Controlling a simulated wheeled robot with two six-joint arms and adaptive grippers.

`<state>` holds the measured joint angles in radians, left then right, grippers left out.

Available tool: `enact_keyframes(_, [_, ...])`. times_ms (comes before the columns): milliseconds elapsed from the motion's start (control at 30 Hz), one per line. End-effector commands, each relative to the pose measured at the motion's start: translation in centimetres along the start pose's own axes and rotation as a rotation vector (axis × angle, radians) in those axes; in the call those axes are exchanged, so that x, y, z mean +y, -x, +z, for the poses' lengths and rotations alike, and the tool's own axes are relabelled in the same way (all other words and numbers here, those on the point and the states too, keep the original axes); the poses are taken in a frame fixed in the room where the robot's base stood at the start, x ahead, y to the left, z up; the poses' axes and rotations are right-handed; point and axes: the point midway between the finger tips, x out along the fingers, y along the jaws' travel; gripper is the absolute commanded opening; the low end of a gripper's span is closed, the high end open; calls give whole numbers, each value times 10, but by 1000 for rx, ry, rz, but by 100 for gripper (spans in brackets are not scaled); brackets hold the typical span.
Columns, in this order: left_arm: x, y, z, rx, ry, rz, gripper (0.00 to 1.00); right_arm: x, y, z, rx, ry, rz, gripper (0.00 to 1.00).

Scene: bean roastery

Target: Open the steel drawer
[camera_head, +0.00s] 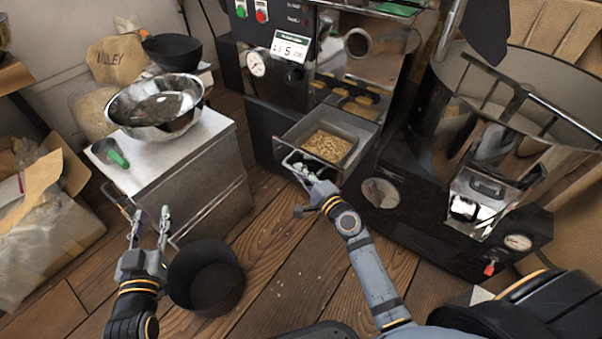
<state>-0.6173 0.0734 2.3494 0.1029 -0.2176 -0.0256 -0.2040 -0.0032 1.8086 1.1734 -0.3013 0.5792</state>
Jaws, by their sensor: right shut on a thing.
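The steel drawer (364,139) is in the lower front of the dark roasting machine. It is slid out, and its open top shows a tray of pale beans or chaff (327,146) inside.
The black bucket (205,279) stands on the wooden floor. The steel cabinet (213,204) at left carries a shiny bowl (155,107) and a green-handled scoop (112,153). Bare floor lies between the bucket and my right arm.

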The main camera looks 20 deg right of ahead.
Motion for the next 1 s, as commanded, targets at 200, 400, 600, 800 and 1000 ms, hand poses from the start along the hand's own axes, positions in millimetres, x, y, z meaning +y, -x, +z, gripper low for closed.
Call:
enact_keyframes(200, [0,0,0,-1,0,0,40,1,0,0,1,0,2,13])
enact_keyframes(400, [0,1,2,-4,1,0,40,1,0,0,1,0,1,34])
enact_keyframes(600, [0,2,5,-12,2,-1,40,0,0,0,0,0,0,34])
enact_keyframes(800, [0,2,6,-13,3,-1,40,2,20,0,1,1,3,34])
enact_keyframes(1000, [0,1,4,-10,2,-1,40,2,72,0,-1,1,7,34])
